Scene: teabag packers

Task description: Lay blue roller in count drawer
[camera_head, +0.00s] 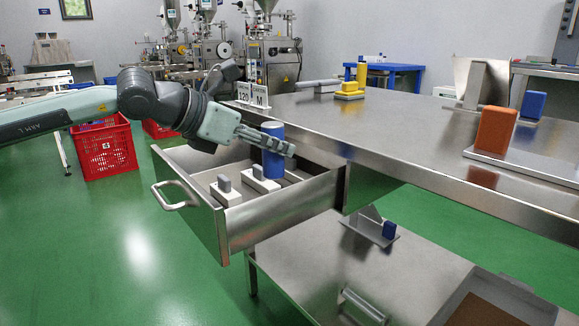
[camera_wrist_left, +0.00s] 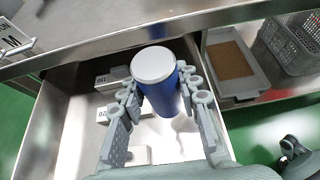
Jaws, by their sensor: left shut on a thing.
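The blue roller (camera_head: 273,158) is an upright blue cylinder with a pale grey top; the left wrist view shows it too (camera_wrist_left: 160,92). My left gripper (camera_head: 278,146) is shut on it, with a finger on each side (camera_wrist_left: 160,104). The count drawer (camera_head: 207,217) is pulled out of the steel table, and the roller is over its inside. White blocks with grey grips sit in the drawer, one at the front (camera_head: 225,190) and one beside the roller (camera_head: 256,178). Whether the roller's bottom touches the drawer floor is hidden. My right gripper is not in view.
The steel tabletop (camera_head: 350,125) borders the drawer at the back right. On it stand an orange block (camera_head: 495,130), a blue block (camera_head: 533,105), a yellow piece (camera_head: 350,88) and signs (camera_head: 252,92). A lower shelf (camera_head: 330,270) lies below. Red crates (camera_head: 105,150) stand at left.

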